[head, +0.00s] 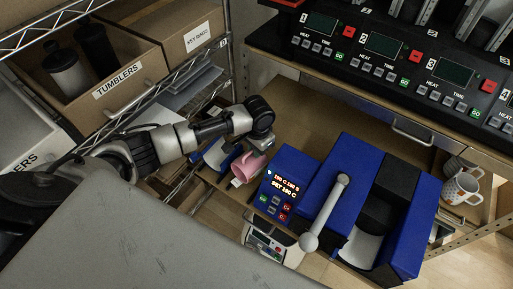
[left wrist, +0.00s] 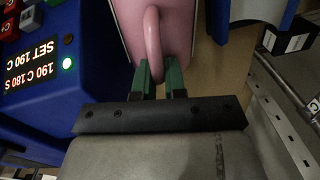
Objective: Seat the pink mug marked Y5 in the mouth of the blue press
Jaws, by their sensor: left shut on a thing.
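The pink mug (head: 243,168) is in the head view, left of the blue press's display box; no Y5 mark is readable on it. My left gripper (head: 262,145) is shut on the mug's handle; the left wrist view shows the green fingertips (left wrist: 159,80) on either side of the handle of the pink mug (left wrist: 178,25). The blue press (head: 341,170) stands on the bench right of the mug, with a ball-ended lever, a black block and a pale curved plate (head: 361,247) at its front. The inside of its mouth is not clear. My right gripper is out of view.
Patterned mugs (head: 461,188) stand right of the press. A black control panel (head: 390,60) runs along the back. A wire shelf with a tumbler box (head: 128,85) is at the left. Bare bench (head: 315,122) lies behind the press.

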